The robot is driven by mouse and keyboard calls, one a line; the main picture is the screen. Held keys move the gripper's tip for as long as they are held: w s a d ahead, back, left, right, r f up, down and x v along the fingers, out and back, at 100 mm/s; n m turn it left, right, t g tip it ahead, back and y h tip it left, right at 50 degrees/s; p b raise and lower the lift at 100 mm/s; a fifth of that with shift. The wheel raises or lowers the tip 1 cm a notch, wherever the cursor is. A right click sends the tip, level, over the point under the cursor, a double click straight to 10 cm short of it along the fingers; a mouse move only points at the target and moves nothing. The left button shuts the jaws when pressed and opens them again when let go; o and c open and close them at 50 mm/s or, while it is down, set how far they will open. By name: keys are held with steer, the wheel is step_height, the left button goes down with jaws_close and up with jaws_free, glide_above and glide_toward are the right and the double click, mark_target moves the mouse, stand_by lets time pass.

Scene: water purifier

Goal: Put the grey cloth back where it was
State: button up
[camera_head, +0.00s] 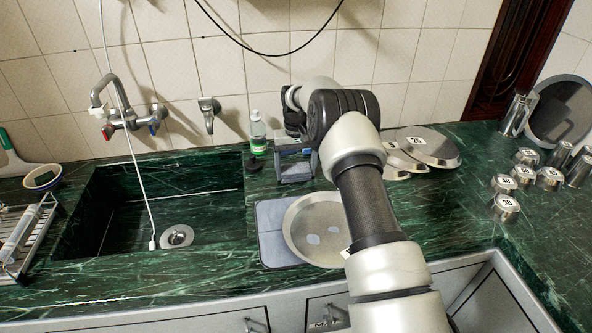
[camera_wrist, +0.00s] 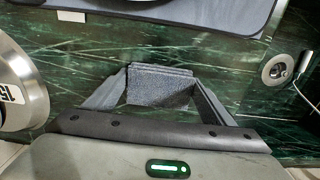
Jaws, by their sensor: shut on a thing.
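My gripper (camera_wrist: 155,92) is shut on the folded grey cloth (camera_wrist: 162,82), which spans the gap between its two fingers in the wrist view. In the head view my gripper (camera_head: 296,168) points down at the back of the green counter, right of the green-labelled bottle. The cloth (camera_head: 294,160) shows there as a small grey-blue patch between the fingers. It is low, close to the counter; I cannot tell whether it touches.
A blue-grey mat (camera_head: 267,237) bearing a round metal plate (camera_head: 320,225) lies in front. The bottle (camera_head: 258,133) stands close left of my gripper. Stacked metal discs (camera_head: 430,147) lie to the right. The sink (camera_head: 120,225) is at left; labelled metal weights (camera_head: 505,207) stand far right.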

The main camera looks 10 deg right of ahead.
steer(key=shift+f, duration=0.2)
steer(key=o, duration=1)
